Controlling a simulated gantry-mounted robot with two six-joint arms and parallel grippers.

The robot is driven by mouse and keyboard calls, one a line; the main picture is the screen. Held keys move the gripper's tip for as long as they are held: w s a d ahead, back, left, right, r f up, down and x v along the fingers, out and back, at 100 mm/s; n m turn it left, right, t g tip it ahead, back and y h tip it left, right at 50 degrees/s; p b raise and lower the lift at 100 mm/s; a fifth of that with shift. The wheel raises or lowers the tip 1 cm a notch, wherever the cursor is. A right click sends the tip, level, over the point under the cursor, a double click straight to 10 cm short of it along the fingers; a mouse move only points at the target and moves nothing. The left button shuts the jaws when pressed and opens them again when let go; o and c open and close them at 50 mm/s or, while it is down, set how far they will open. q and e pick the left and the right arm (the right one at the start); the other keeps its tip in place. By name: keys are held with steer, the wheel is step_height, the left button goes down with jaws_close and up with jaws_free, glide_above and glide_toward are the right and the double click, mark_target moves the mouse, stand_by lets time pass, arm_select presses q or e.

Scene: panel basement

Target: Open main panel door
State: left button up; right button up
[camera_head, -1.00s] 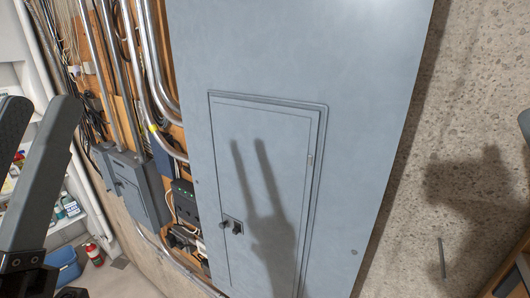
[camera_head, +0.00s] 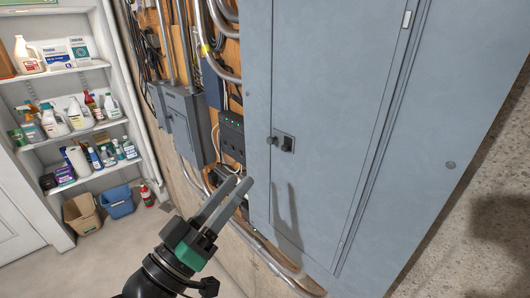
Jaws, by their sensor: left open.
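The main panel door (camera_head: 335,120) is a tall blue-grey inset door in a larger grey panel cover (camera_head: 258,60). It looks shut. A small dark latch (camera_head: 284,143) with a knob sits on its left side. My left gripper (camera_head: 240,183) comes up from the lower left, its two long grey fingers a narrow gap apart and empty. Its tips are to the left of and below the latch, and I see no contact with the door. The gripper's shadow falls on the door below the latch. My right gripper is not in view.
A smaller grey electrical box (camera_head: 187,122) and a dark unit with green lights (camera_head: 231,135) are left of the panel, among conduits. Shelves (camera_head: 75,135) with bottles stand at the left. Bins (camera_head: 116,202) and a red extinguisher (camera_head: 147,194) are on the floor.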

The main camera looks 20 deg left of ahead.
mark_target(269, 143)
arm_select(q)
steer(key=p+x, duration=0.1)
steer(key=x, duration=0.9)
steer(key=shift+c, duration=0.3)
jaws_close()
stand_by(0.8)
